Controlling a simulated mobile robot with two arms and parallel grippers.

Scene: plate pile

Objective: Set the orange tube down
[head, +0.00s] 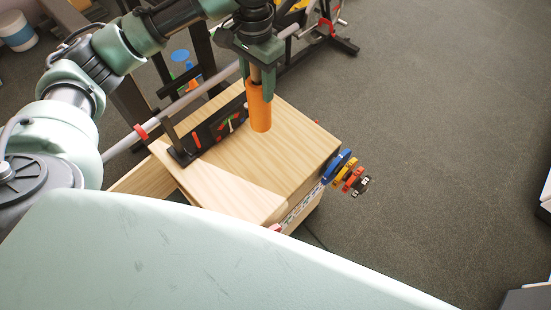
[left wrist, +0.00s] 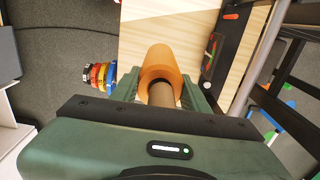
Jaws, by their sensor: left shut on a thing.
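The orange tube (head: 260,108) hangs upright under my left gripper (head: 258,72), over the wooden box top (head: 285,140). My left gripper is shut on the tube's upper part, where a brownish inner core shows. In the left wrist view the orange tube (left wrist: 160,65) points away between the green fingers of my left gripper (left wrist: 162,92), with pale wood beyond it. I cannot tell whether its lower end touches the wood. My right gripper is not in view.
Coloured discs (head: 345,172) stick out at the box's right side. A metal bar (head: 185,100) runs behind the box. The wood right of the tube is clear.

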